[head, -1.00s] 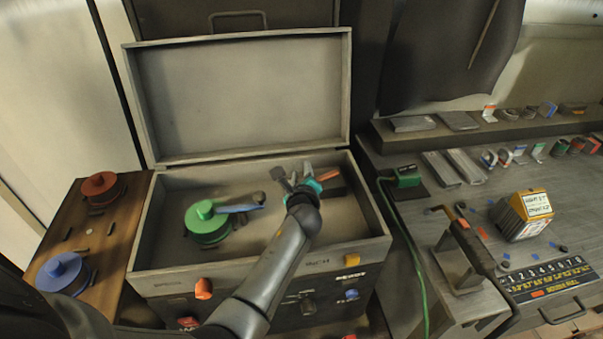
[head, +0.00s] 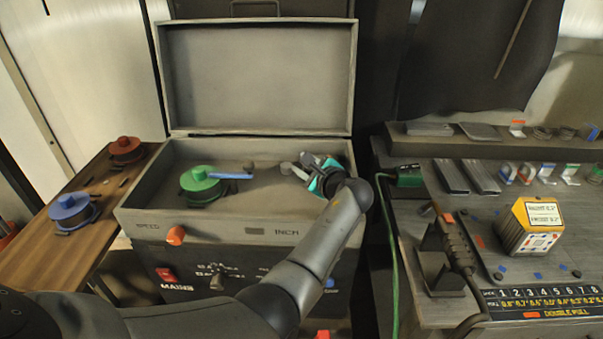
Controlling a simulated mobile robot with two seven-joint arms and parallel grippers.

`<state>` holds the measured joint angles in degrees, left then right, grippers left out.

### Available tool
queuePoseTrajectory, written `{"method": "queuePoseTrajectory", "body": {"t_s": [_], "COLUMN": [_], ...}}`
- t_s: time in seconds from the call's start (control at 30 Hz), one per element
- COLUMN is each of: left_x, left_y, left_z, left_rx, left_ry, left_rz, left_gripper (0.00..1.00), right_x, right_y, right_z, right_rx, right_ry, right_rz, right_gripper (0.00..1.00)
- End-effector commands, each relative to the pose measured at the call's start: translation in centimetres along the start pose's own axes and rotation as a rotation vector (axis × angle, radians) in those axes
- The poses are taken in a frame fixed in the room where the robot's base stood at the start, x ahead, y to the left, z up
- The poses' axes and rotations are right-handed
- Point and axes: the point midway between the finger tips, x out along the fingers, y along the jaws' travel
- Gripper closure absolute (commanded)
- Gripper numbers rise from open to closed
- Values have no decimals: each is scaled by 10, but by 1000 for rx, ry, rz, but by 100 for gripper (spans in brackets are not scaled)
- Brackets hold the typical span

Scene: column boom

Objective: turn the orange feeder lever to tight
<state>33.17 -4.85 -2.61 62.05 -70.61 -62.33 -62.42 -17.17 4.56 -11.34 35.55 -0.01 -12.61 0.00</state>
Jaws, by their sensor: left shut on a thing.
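My left gripper (head: 322,177), with teal parts, is inside the open grey feeder case (head: 145,187), at its right side. It is shut, and its wrist and jaws cover the spot where the orange feeder lever sits. I see no orange of the lever now, so its angle is hidden. A light grey rod end (head: 292,170) shows just left of the jaws. A green spool (head: 200,184) with a blue arm (head: 231,176) is in the left half of the case. My right gripper is not in view.
An orange knob (head: 176,235) is on the case front. Red (head: 125,149) and blue (head: 68,209) spools stand on the wooden shelf at left. A green cable (head: 388,240) hangs right of the case. The bench at right holds a torch (head: 453,240) and an orange-topped box (head: 530,226).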

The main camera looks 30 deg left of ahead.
Motion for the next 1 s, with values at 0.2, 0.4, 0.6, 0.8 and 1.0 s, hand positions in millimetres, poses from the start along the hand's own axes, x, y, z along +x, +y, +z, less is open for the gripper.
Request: {"method": "queuePoseTrajectory", "body": {"t_s": [0.2, 0.4, 0.6, 0.8, 1.0], "left_x": [-2, -2, -2, -2, -2], "left_y": [2, 2, 1, 1, 1], "left_z": [-3, -2, -1, -1, -1], "left_rx": [-29, -40, -42, -41, -41], "left_ry": [-60, -85, -90, -89, -89], "left_rz": [67, 94, 99, 99, 98], "left_gripper": [100, 100, 100, 100, 46], "right_x": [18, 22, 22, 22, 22], "right_y": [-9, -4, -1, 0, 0], "right_z": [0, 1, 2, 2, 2], "right_rx": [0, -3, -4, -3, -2], "right_ry": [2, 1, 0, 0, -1], "right_rz": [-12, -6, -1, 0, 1], "right_gripper": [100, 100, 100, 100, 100]}}
